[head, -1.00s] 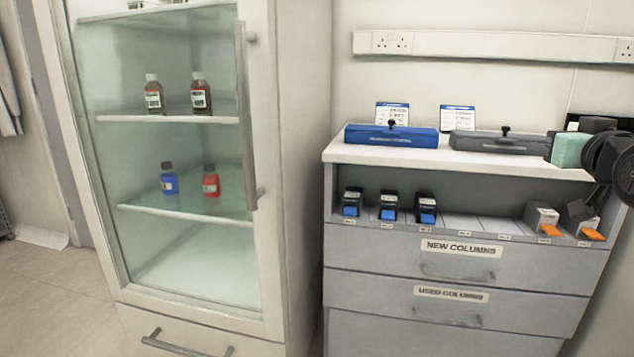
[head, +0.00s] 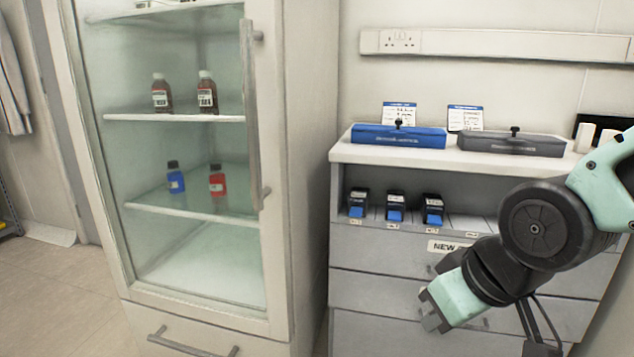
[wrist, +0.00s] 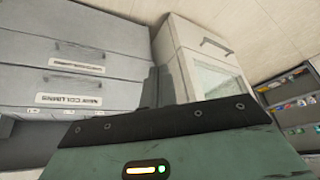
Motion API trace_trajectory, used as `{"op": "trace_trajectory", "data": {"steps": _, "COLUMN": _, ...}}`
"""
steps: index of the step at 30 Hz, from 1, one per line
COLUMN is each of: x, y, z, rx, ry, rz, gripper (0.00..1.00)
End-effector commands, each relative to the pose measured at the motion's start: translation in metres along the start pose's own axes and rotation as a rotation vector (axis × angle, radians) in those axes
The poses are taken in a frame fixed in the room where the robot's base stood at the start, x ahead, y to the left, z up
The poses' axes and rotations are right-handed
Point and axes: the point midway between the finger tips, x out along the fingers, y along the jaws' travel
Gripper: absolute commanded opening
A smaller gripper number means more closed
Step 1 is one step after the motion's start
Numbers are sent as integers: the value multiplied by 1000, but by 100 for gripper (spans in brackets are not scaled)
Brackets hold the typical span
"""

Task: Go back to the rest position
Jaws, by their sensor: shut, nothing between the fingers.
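My gripper (wrist: 158,86) shows in the wrist view as dark, narrow fingers beyond the black edge of its teal body. The fingers are together with nothing between them. In the head view my bent arm crosses the right side, in front of the drawer cabinet (head: 375,290).
A glass-door fridge (head: 284,200) with several bottles stands left of the cabinet, its door shut. A blue case (head: 400,136) and a dark grey case (head: 510,144) lie on the cabinet top. Several blue-tipped columns (head: 396,207) sit in the open shelf.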

Motion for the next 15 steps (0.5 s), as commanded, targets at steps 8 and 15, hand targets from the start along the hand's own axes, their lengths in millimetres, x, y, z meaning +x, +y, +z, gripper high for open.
{"op": "trace_trajectory", "data": {"steps": 8, "x": -17, "y": -67, "z": 102, "rx": -209, "ry": -409, "rz": -68, "gripper": 0}}
{"op": "trace_trajectory", "data": {"steps": 15, "x": -65, "y": -70, "z": 85, "rx": -215, "ry": -435, "rz": -67, "gripper": 0}}
